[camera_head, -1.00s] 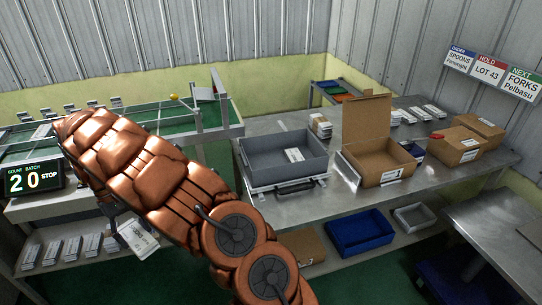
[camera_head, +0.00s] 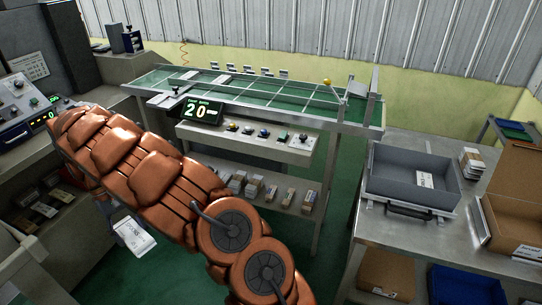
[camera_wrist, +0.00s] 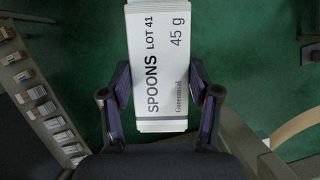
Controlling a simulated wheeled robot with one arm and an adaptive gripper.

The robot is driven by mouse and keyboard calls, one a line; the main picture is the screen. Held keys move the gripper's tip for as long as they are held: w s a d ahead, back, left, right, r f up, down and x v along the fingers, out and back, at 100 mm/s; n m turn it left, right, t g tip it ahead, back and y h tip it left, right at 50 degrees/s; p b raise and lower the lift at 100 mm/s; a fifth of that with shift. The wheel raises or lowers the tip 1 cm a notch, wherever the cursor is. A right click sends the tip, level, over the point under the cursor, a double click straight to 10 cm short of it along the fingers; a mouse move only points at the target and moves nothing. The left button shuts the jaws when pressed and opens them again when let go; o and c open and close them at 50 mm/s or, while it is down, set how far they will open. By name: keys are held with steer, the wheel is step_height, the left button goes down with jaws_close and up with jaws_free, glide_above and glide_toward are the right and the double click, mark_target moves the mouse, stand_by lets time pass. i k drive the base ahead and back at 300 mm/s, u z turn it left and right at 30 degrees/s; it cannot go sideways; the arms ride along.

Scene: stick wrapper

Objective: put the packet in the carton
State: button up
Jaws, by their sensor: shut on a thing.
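My gripper (camera_wrist: 160,78) is shut on a white packet (camera_wrist: 158,45) printed "SPOONS LOT 41 45 g" in the wrist view, one finger on each side. In the head view the packet (camera_head: 136,240) hangs tilted below my arm at lower left, above the green floor; my gripper is mostly hidden there behind the arm. An open brown carton (camera_head: 518,218) with its lid raised stands on the metal table at the far right, cut off by the picture edge. My gripper is far to the left of it.
A grey tray (camera_head: 408,182) with a white packet inside stands left of the carton. The green conveyor (camera_head: 262,92) and a counter reading 20 (camera_head: 202,111) are at the back. Small packets (camera_head: 250,187) fill a shelf below. A blue bin (camera_head: 462,284) is at lower right.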

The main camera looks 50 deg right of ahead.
mark_target(523, 229)
steer(key=k, duration=1.3)
steer(key=z, duration=0.75)
